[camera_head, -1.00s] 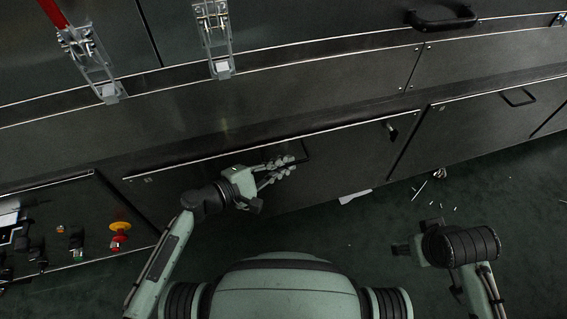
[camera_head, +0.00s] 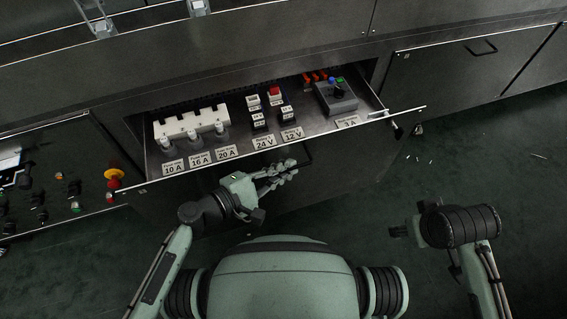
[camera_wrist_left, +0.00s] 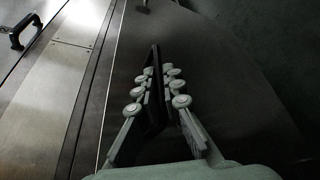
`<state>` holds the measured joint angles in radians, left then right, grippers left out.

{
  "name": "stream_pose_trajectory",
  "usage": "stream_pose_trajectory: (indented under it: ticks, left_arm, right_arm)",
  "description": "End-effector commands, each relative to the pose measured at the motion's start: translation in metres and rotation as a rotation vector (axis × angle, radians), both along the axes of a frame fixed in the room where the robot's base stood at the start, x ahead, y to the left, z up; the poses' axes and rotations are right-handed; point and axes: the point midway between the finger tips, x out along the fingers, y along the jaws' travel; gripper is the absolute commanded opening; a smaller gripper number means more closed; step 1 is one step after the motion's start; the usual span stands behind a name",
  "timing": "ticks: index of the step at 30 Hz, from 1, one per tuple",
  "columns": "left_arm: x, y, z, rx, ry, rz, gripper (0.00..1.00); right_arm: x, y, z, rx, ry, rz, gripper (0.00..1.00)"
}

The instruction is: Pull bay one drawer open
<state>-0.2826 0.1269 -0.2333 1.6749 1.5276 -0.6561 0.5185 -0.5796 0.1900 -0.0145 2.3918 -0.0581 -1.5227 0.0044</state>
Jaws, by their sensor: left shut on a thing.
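The bay one drawer (camera_head: 318,119) is pulled out from the dark cabinet, and its inside shows in the head view. My left gripper (camera_head: 278,174) is at the drawer's front face, shut on the dark drawer handle (camera_head: 305,156). In the left wrist view the handle (camera_wrist_left: 154,95) runs between the two fingers of the gripper (camera_wrist_left: 160,95). My right gripper (camera_head: 402,231) is at the lower right, away from the drawer; its fingers are too dark and small to judge.
The drawer holds a white fuse block (camera_head: 190,124), labelled fuses, relays and a grey box (camera_head: 336,97). Another closed drawer (camera_head: 470,70) is at right. Small bits lie on the open green floor (camera_head: 455,150).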

Motion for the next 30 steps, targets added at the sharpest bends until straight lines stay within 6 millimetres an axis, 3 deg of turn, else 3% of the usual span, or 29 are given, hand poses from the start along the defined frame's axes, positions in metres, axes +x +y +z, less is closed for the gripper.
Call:
stream_pose_trajectory:
  ticks: [16, 17, 19, 30]
  left_arm:
    - [-0.0031, 0.0003, -0.0005, 0.003, 0.000, 0.005, 0.00]
    - [-0.0030, 0.0004, -0.0005, 0.003, -0.001, 0.006, 0.10]
    - [-0.0029, 0.0004, -0.0004, 0.003, -0.001, 0.006, 0.17]
    - [-0.0031, -0.0004, 0.0068, 0.003, -0.003, 0.002, 0.17]
  right_arm:
    - [0.0081, -0.0002, 0.0052, -0.002, -0.019, 0.002, 0.57]
    - [0.0081, -0.0002, 0.0052, -0.002, -0.019, 0.002, 0.57]
    - [0.0080, -0.0001, 0.0051, -0.001, -0.018, 0.002, 0.57]
    - [0.0024, 0.0006, 0.0023, 0.000, -0.006, 0.003, 0.57]
